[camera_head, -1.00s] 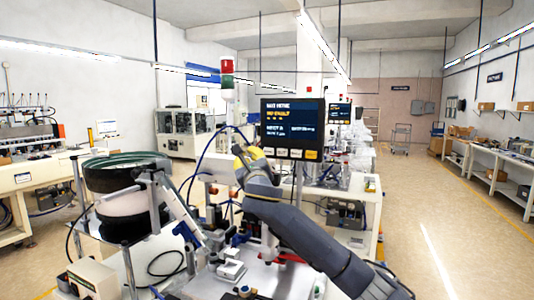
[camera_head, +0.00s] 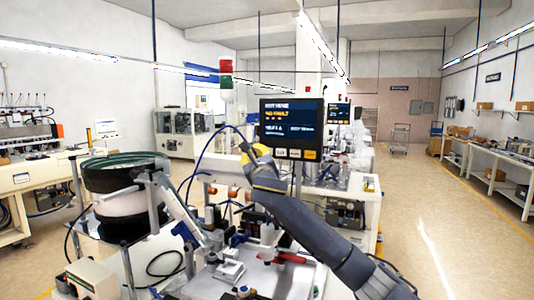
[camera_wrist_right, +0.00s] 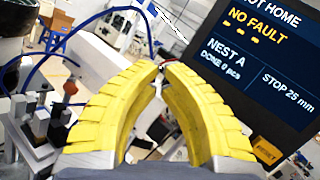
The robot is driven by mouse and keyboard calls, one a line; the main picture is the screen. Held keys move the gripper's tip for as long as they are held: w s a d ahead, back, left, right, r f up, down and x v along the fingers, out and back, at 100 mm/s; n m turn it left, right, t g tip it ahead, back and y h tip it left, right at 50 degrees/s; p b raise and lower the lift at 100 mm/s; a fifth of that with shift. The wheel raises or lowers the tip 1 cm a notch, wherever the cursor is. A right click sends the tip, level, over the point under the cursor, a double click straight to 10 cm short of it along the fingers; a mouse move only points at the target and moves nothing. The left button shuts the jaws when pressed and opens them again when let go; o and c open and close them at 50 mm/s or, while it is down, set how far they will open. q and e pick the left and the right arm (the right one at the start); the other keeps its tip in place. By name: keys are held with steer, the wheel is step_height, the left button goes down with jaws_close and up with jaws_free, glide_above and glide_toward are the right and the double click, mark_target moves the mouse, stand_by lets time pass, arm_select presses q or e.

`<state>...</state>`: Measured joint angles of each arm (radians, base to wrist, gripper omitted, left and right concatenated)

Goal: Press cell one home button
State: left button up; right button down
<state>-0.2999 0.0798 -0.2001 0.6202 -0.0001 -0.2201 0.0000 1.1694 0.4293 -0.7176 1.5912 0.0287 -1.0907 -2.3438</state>
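The cell's control panel (camera_head: 291,122) is a dark screen on a post in the middle of the head view. A row of buttons runs along its lower edge, with a yellow one (camera_head: 311,155) at the right end. In the right wrist view the screen (camera_wrist_right: 258,60) reads "NOT HOME", "NO FAULT", "NEST A", and a yellow button is marked RESET (camera_wrist_right: 267,152). My right gripper (camera_wrist_right: 161,72) has yellow fingers, tips almost together with nothing between them. In the head view it is at the panel's lower left, apparently apart from the buttons. My left gripper is not seen.
A bowl feeder (camera_head: 125,190) stands at left, with a track sloping toward the fixture plate (camera_head: 285,275). A red and green signal tower (camera_head: 226,80) stands behind. A blue hose (camera_head: 205,150) arches beside my gripper.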

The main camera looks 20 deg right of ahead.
steer(key=shift+w+d, duration=1.15)
steer(key=shift+w, duration=0.25)
steer(key=shift+w+d, duration=0.65)
steer(key=shift+w, duration=0.05)
stand_by(1.8)
steer(key=shift+s+a, duration=0.15)
stand_by(0.4)
steer(key=shift+s+a, duration=0.45)
steer(key=shift+s, duration=0.1)
steer(key=shift+s+a, duration=0.1)
steer(key=shift+a, duration=0.05)
steer(key=shift+s+a, duration=1.5)
steer(key=shift+s, duration=0.3)
step_height(320, 180, up, 6)
steer(key=s+a, duration=0.2)
steer(key=shift+s, duration=0.15)
